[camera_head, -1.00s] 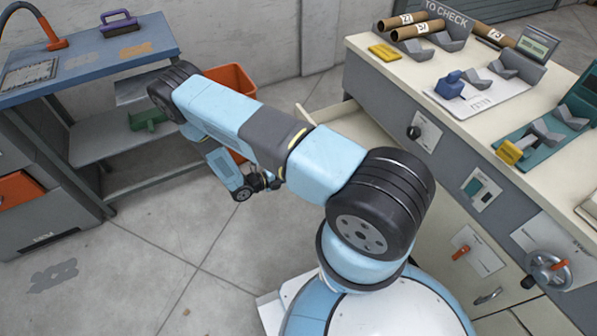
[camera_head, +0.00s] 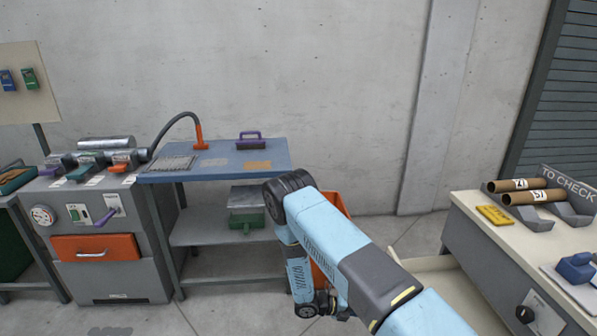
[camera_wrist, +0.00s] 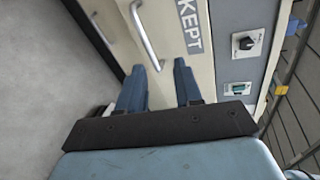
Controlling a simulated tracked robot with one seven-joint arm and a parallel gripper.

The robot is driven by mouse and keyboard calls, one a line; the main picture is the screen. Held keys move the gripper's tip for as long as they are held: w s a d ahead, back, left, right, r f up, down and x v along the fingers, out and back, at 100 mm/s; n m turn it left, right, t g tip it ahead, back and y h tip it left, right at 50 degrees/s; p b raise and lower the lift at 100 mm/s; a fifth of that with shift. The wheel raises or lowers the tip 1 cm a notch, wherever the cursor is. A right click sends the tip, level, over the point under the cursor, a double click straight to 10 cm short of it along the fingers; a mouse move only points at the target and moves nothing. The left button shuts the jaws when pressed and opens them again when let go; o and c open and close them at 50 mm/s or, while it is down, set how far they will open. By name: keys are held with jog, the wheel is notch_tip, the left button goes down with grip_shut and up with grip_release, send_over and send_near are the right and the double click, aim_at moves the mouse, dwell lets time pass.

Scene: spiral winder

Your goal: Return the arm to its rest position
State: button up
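My arm (camera_head: 375,275) is blue and black and reaches in from the lower right of the head view, bent downward at its far joint. My gripper (camera_head: 328,306) hangs low there, small and partly hidden by my forearm. In the wrist view my gripper (camera_wrist: 160,75) shows two blue fingers standing apart with nothing between them. Beyond them is a cream cabinet front (camera_wrist: 175,45) lettered KEPT. I cannot tell the exact distance to it.
A blue-topped bench (camera_head: 225,165) stands behind my arm, with an orange bin (camera_head: 330,205) beside it. A counter (camera_head: 470,212) with cardboard tubes (camera_head: 520,185) is at right, an open drawer (camera_head: 435,270) below it. A grey machine (camera_head: 110,270) stands left.

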notch_tip(320, 180, up, 40)
jog(key=s+m+g+y, duration=0.15)
jog(key=m+y, duration=0.75)
jog(key=m, duration=1)
jog(key=s+r+m+t+y, duration=0.6)
jog(key=s+r+m, duration=0.9)
jog(key=s+r, duration=0.7)
jog(key=shift+s+a+t, duration=0.2)
jog(key=shift+s+t, duration=0.3)
jog(key=shift+t, duration=0.05)
